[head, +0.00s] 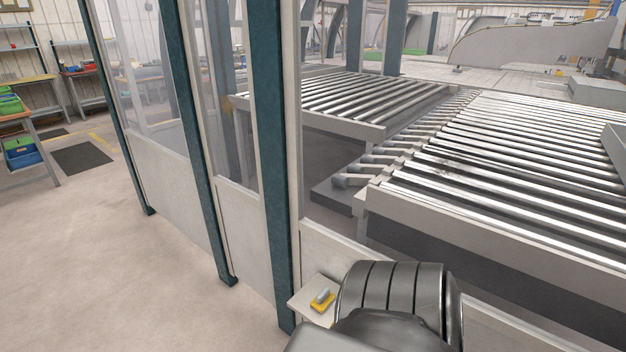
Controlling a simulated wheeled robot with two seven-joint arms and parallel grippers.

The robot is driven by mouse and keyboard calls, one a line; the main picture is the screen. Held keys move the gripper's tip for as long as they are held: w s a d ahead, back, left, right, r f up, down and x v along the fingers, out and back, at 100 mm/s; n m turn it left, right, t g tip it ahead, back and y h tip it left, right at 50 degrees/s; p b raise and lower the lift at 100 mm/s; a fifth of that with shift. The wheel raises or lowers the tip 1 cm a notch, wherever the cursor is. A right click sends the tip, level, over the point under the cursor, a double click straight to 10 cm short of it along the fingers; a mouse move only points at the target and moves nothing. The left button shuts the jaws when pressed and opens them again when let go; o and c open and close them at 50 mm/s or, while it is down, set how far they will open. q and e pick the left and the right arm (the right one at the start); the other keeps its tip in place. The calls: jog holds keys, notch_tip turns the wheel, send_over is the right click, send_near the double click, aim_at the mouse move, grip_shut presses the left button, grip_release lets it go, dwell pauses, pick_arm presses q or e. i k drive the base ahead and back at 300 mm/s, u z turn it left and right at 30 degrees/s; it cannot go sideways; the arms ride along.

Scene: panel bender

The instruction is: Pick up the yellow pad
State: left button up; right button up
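The yellow pad (324,306) is small, with a light grey block on top that looks like a handle. It lies on a small pale shelf (300,302) at the foot of the teal post, at the lower middle of the head view. A dark grey ribbed link of my own arm is just right of the pad and hides part of the shelf. Neither gripper is in view.
Teal posts (272,150) with clear and white panels form a fence beside the shelf. Behind it are roller conveyors (490,170). A low white wall (330,245) runs right from the post. The floor (120,270) at left is clear. Shelves with coloured bins (20,150) stand at far left.

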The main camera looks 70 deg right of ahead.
aim_at(325, 297)
jog(key=z, duration=0.75)
jog(key=i, duration=1)
jog(key=z, duration=0.95)
